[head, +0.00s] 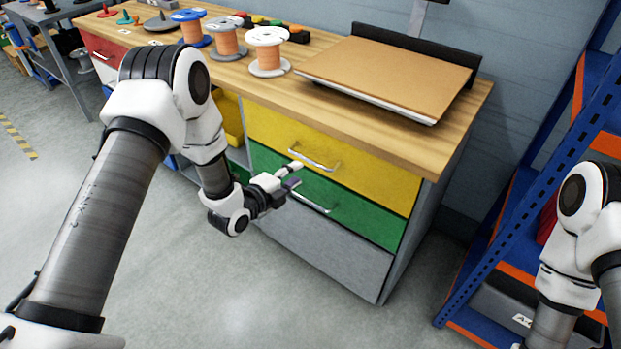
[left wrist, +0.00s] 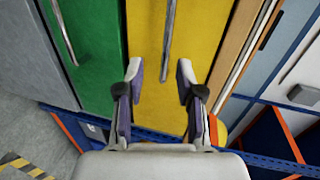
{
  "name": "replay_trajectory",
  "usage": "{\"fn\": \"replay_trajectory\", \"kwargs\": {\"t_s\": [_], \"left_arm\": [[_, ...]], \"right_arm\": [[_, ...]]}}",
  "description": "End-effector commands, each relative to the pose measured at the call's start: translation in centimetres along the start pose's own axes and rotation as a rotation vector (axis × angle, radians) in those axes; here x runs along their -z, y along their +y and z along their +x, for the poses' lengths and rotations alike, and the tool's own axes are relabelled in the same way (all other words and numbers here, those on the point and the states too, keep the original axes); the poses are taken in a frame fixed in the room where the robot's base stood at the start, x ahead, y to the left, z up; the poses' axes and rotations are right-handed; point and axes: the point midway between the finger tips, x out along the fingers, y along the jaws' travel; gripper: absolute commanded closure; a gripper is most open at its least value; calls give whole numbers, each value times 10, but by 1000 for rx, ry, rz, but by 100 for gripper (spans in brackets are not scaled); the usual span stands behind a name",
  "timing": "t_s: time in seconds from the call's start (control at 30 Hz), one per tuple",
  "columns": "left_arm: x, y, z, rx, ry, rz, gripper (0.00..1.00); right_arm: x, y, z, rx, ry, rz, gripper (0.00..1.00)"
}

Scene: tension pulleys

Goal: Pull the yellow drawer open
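The yellow drawer (head: 365,167) is the top drawer of the workbench cabinet, its front flush with the cabinet. Its silver bar handle (head: 314,160) also shows in the left wrist view (left wrist: 168,42), with the yellow front (left wrist: 205,40) behind it. My left gripper (head: 294,175) is open and empty in front of the drawers, just short of the yellow drawer's handle. In the left wrist view the handle lies ahead of the gap between the fingertips (left wrist: 160,70), apart from both fingers. Of my right arm only links show at the right edge; its gripper is out of view.
The green drawer (head: 370,215) with its handle (head: 312,201) lies just below, above a grey drawer (head: 320,255). Spools (head: 268,52) and a brown-topped board (head: 395,70) rest on the worktop (head: 440,150). A blue shelf rack (head: 475,240) stands right. Floor in front is clear.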

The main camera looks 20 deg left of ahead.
Motion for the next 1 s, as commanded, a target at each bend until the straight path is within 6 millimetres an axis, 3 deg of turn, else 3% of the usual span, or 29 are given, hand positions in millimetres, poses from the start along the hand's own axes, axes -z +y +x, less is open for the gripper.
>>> {"fn": "replay_trajectory", "kwargs": {"t_s": [0.4, 0.73, 0.77, 0.8, 0.87, 1.0], "left_arm": [[0, -7, 68, 24, 7, 45, 63], [0, -8, 79, 21, 5, 40, 63], [0, -8, 79, 21, 5, 40, 67], [0, -8, 79, 21, 5, 40, 81], [0, -8, 79, 21, 5, 40, 100], [0, -8, 79, 21, 5, 40, 100]], "right_arm": [[1, 0, 7, 0, 2, 0, 62], [1, 0, 8, 0, 2, 0, 62], [1, 0, 8, 0, 2, 0, 62], [1, 0, 8, 0, 2, 0, 62], [1, 0, 8, 0, 2, 0, 62], [1, 0, 8, 0, 2, 0, 62]]}}
